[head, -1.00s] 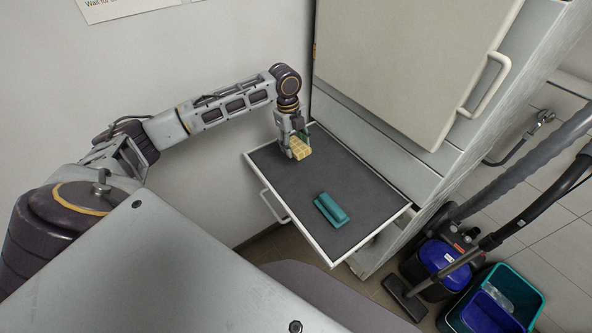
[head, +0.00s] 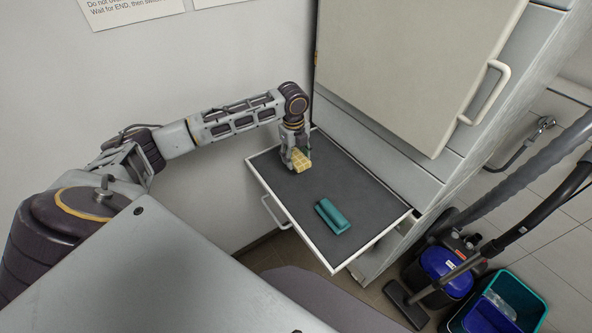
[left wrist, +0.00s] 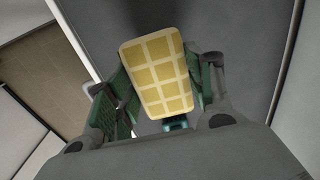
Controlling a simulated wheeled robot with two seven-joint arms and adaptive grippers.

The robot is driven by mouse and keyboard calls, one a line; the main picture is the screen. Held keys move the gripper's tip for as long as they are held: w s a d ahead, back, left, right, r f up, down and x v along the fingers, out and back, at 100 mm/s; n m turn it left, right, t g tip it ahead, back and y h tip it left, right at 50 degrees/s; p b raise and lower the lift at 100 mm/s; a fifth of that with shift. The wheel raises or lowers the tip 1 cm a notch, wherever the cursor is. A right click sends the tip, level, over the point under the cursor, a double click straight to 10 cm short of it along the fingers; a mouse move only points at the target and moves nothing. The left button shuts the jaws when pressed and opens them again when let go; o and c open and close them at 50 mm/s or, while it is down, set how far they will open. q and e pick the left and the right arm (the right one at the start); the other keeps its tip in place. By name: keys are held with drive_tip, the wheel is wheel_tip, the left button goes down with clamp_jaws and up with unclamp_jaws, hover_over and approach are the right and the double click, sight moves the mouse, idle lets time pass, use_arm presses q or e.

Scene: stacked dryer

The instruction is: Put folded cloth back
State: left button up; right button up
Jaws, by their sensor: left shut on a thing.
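A yellow checked folded cloth (head: 302,161) is at the far left part of the pulled-out drawer shelf (head: 285,210). My left gripper (head: 297,158) is shut on it, low over the dark surface; I cannot tell whether the cloth touches the surface. In the left wrist view the cloth (left wrist: 158,72) sits between the two green-padded fingers of my left gripper (left wrist: 165,95). My right gripper is not in view.
The dryer's cream door (head: 415,60) with a white handle (head: 487,92) is above the shelf. A vacuum cleaner (head: 445,262) and a teal bin (head: 510,300) stand on the floor at right.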

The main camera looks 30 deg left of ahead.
sight(296, 175)
use_arm(q)
drive_tip(key=shift+f, duration=1)
drive_tip(key=shift+f+p, duration=0.3)
drive_tip(key=shift+f, duration=2.2)
drive_tip(key=o, duration=0.9)
drive_tip(key=shift+f, duration=0.1)
drive_tip(key=r, duration=0.8)
drive_tip(key=r+b, duration=0.1)
drive_tip(key=r, duration=0.3)
drive_tip(key=shift+s+a+r, duration=0.1)
drive_tip(key=shift+s+r, duration=0.05)
drive_tip(key=shift+s, duration=0.15)
